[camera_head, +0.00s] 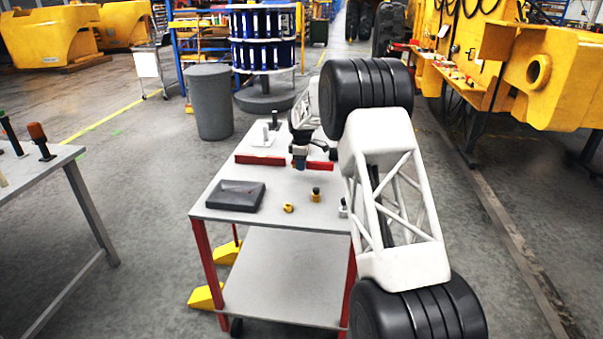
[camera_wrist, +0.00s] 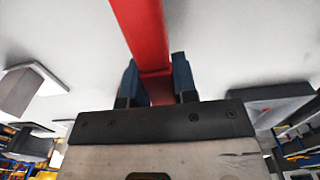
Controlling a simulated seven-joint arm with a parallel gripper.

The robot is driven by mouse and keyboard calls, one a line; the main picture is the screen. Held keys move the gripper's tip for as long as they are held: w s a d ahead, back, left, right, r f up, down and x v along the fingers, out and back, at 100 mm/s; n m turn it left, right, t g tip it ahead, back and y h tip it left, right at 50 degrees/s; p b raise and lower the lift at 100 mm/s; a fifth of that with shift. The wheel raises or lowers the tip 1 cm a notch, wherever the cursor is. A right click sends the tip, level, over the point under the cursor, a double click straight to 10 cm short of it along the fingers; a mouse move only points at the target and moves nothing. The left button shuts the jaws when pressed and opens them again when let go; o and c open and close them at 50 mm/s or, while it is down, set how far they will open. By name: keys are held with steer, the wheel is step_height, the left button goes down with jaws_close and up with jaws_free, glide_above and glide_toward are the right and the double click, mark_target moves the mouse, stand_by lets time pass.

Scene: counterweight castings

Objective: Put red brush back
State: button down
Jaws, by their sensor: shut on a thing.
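The red brush (camera_head: 258,160) shows as a long, narrow red bar across the middle of the grey tabletop, with part of it hidden behind my gripper (camera_head: 299,165). In the wrist view the red brush (camera_wrist: 143,30) runs from the top edge down between the two blue fingertips of my gripper (camera_wrist: 155,82). The fingers are shut on it, with red visible between them. Its bristles cannot be made out. I cannot tell whether it touches the tabletop or hangs just above it.
The cart's tabletop (camera_head: 270,212) holds a dark flat case (camera_head: 235,196) at front left. A yellow piece (camera_head: 288,208), a yellow-black piece (camera_head: 315,195) and a silver piece (camera_head: 342,207) stand near the front right. A white stand (camera_head: 264,137) is behind. A side table (camera_head: 30,168) stands left.

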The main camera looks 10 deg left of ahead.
mark_target(301, 177)
steer(key=shift+f, duration=0.1)
steer(key=shift+f, duration=1.8)
steer(key=shift+f, duration=0.2)
steer(key=c, duration=0.9)
jaws_free()
steer(key=shift+r, duration=0.2)
step_height(301, 177, up, 12)
steer(key=shift+f, duration=0.1)
steer(key=shift+d, duration=0.1)
